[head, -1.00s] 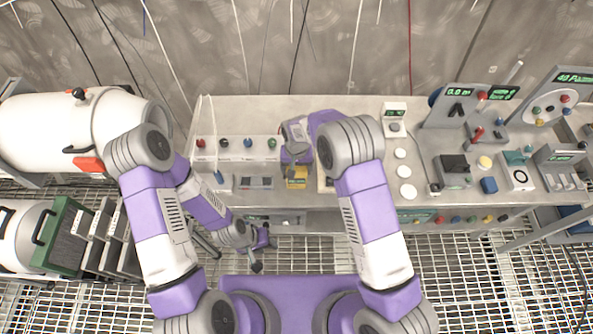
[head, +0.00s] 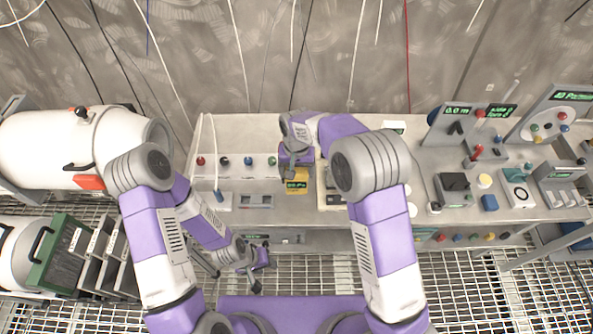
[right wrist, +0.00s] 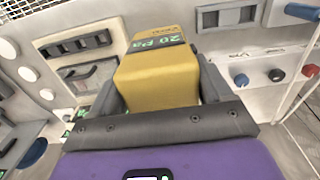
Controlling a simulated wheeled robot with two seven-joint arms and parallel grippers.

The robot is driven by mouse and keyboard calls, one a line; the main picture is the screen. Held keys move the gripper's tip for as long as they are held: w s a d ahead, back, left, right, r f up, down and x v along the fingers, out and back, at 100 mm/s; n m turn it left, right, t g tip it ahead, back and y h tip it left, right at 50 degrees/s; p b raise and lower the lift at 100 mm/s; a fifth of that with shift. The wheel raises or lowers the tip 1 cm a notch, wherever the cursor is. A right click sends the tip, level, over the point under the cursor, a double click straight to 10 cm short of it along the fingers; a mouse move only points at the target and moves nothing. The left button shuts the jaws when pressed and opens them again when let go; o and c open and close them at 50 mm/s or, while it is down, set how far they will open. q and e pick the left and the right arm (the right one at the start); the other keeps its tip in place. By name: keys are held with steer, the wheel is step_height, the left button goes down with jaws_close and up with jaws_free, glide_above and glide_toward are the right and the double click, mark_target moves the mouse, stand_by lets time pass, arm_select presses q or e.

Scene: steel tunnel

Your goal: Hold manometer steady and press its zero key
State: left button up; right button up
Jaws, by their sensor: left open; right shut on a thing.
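The manometer (head: 297,187) is a small yellow box with a green-lit display, near the bench's front edge in the head view. In the right wrist view the manometer (right wrist: 158,78) sits between the two dark fingers of my right gripper (right wrist: 160,90), and its display reads about 20 Pa. In the head view my right gripper (head: 296,170) is shut on it from behind. I cannot make out the zero key or whether the box touches the bench. My left gripper (head: 260,270) is open and empty, low in front of the bench, apart from the manometer.
A panel with coloured knobs (head: 236,171) lies left of the manometer. A grey slotted block (head: 256,201) is close on its left. Instruments with screens (head: 468,125) crowd the bench's right side. A white tank (head: 60,145) stands at left. Cables hang behind the bench (head: 350,230).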

mark_target(296, 186)
arm_select(q)
steer(key=shift+f, duration=0.1)
arm_select(e)
steer(key=shift+f, duration=0.1)
arm_select(q)
steer(key=shift+f+b, duration=2.85)
steer(key=shift+b, duration=0.1)
arm_select(e)
steer(key=shift+f, duration=4.3)
arm_select(q)
steer(key=shift+f+b, duration=0.45)
arm_select(e)
steer(key=shift+f, duration=0.65)
arm_select(q)
jaws_close()
